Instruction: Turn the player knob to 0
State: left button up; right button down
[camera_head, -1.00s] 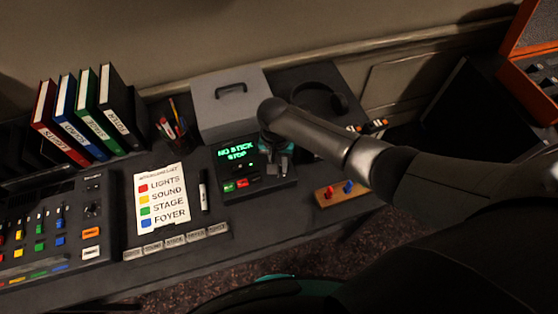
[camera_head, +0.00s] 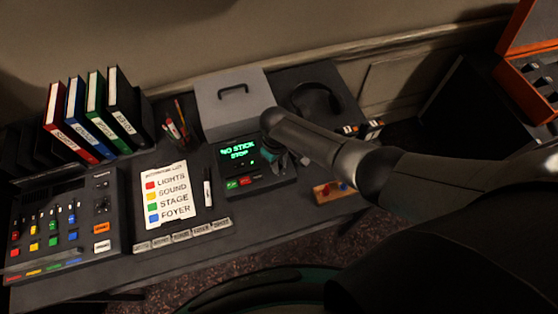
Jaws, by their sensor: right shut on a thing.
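The player (camera_head: 238,178) is a dark box on the desk with a lit green display (camera_head: 238,152) reading "NO STICK STOP". Green and red buttons (camera_head: 240,182) sit on its front. My right gripper (camera_head: 281,160) is at the right side of the player's face, pointing down, shut on the player knob. The knob is hidden behind the gripper and wrist, so its setting cannot be read. My left gripper is not in view.
A grey box with a handle (camera_head: 215,104) stands behind the player, headphones (camera_head: 318,98) to its right. A label sheet (camera_head: 150,215), marker (camera_head: 208,190) and mixing desk (camera_head: 105,235) are to the left.

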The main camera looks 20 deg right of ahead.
jog(key=n, duration=0.5)
jog(key=shift+n+p, duration=0.3)
jog(key=shift+p, duration=0.05)
jog(key=n, duration=0.4)
jog(key=shift+n+y, duration=0.3)
jog(key=shift+n, duration=0.1)
jog(key=c, duration=0.7)
grip_release()
jog(key=shift+c, duration=0.2)
